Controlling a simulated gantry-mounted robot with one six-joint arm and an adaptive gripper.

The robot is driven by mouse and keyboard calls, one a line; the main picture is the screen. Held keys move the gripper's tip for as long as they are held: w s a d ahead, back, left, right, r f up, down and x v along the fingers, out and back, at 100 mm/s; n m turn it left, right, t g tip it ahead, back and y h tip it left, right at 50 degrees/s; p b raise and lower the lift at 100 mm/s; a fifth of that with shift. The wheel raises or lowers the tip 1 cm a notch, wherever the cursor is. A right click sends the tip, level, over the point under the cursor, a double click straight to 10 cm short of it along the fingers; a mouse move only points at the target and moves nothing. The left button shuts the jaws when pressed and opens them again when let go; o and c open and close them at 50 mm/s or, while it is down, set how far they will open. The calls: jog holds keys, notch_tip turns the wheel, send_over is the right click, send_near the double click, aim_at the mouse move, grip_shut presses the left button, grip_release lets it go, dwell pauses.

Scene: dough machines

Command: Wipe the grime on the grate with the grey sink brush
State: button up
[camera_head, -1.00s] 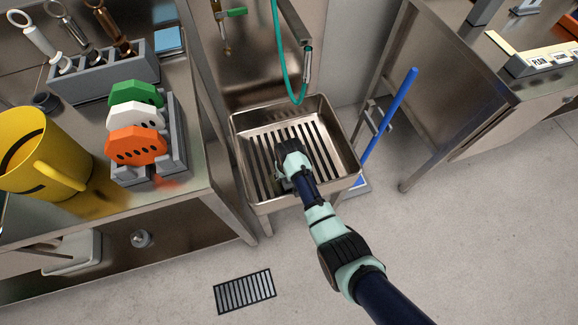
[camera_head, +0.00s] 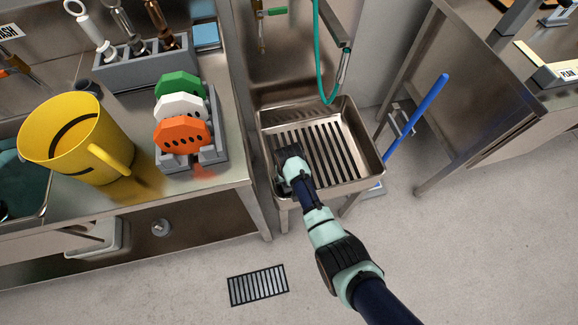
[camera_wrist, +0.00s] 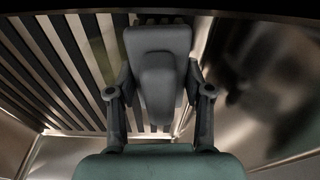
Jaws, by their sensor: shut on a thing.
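The grate (camera_head: 322,150) is a set of slats in the bottom of the metal sink, and its slats also show in the wrist view (camera_wrist: 50,60). My gripper (camera_head: 288,158) is low inside the sink, at its left side over the grate. In the wrist view my gripper (camera_wrist: 160,95) is shut on the grey sink brush (camera_wrist: 158,62), whose grey back faces the camera. The bristles are hidden beneath it. A dull olive patch (camera_wrist: 103,60), possibly grime, shows on the slats just left of the brush. Contact with the grate cannot be told.
The sink walls (camera_head: 368,160) rise around my gripper. A green hose (camera_head: 319,60) hangs behind the sink. A blue pole (camera_head: 418,115) leans at its right. The left counter holds a yellow pitcher (camera_head: 68,130) and coloured discs (camera_head: 183,134). A floor drain (camera_head: 258,285) lies in front.

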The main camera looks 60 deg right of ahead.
notch_tip(320, 180, up, 4)
jog(key=p, duration=0.3)
jog(key=shift+d+f+p, duration=0.1)
jog(key=shift+p, duration=0.2)
jog(key=shift+w+r+p, duration=0.15)
jog(key=shift+r+p, duration=1.85)
jog(key=shift+p, duration=0.05)
